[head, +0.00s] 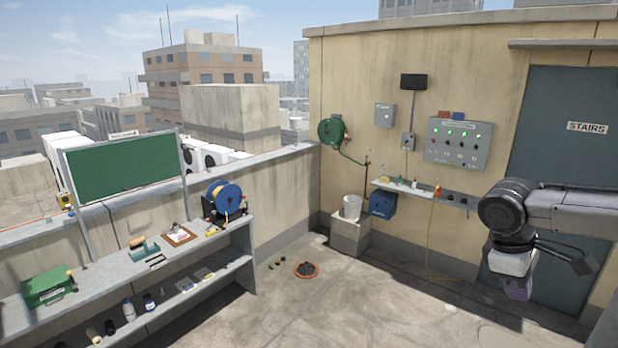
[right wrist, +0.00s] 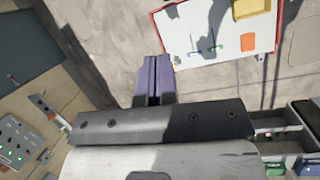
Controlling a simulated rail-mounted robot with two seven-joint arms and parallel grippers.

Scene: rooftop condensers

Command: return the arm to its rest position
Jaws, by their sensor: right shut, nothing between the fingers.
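My right arm comes in from the right in the head view, in front of the grey stairs door (head: 570,110). My right gripper (head: 517,289) hangs at its end, pointing down over the floor. In the right wrist view the purple fingers of my right gripper (right wrist: 155,78) lie side by side, shut with nothing between them. No object touches the fingers. My left gripper is in neither view.
A long workbench (head: 120,262) with a green board (head: 120,165) runs along the left. A control panel (head: 458,143) and a narrow shelf (head: 425,194) are on the back wall. A white board (right wrist: 205,30) with small items lies beyond the fingers. The middle floor is mostly clear.

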